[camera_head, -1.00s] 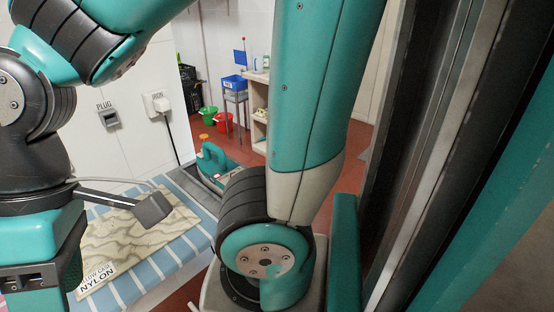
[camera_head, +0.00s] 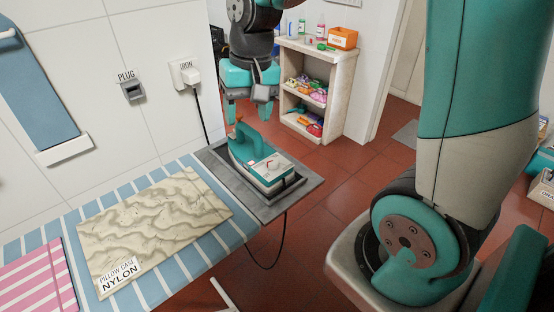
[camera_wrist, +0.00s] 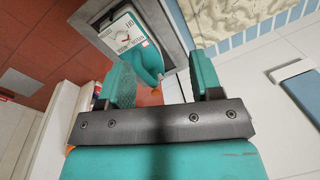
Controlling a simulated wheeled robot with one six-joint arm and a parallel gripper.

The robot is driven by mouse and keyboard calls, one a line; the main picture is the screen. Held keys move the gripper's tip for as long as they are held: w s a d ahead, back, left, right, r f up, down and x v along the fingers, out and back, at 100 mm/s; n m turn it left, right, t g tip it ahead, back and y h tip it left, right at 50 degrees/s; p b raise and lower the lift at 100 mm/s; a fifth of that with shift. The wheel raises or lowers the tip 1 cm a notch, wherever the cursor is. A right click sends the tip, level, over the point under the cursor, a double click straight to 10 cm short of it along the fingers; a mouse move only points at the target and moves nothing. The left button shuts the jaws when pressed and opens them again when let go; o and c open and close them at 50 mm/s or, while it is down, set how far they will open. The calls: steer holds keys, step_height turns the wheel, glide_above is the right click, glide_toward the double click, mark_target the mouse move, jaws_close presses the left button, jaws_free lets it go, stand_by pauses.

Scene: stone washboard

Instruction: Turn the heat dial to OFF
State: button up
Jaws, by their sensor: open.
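The teal iron (camera_head: 245,150) rests on a grey metal tray (camera_head: 219,163) at the end of the ironing board. Its white face with the heat dial (camera_head: 271,166) points toward the head camera. In the wrist view the dial (camera_wrist: 125,37) shows a red pointer, but its lettering is too small to read surely. My gripper (camera_head: 248,108) is above and behind the iron, pointing down, with nothing between its fingers. In the wrist view my gripper (camera_wrist: 162,82) is open and the iron (camera_wrist: 146,66) lies beyond the fingertips, apart from them.
The board (camera_head: 187,246) carries a nylon pillow case (camera_head: 150,225) and a pink striped cloth (camera_head: 35,275). The iron's plug (camera_head: 190,76) sits in the wall, and a cord (camera_head: 262,264) hangs below the tray. A shelf (camera_head: 345,75) stands behind.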

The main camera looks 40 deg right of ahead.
mark_target(273, 162)
steer(key=w+d+f+m+h, duration=0.1)
steer(key=w+d+f+m, duration=0.15)
steer(key=d, duration=0.25)
steer(key=w+d+f+m, duration=0.2)
steer(key=w+d+m, duration=0.1)
steer(key=d, duration=0.2)
steer(key=shift+g, duration=0.3)
steer(key=f, duration=0.5)
steer(key=f+p, duration=0.1)
steer(key=f, duration=0.5)
steer(key=f+p, duration=0.1)
steer(key=f, duration=0.5)
steer(key=shift+s, duration=0.3)
steer(key=shift+a, duration=0.1)
steer(key=c, duration=0.9)
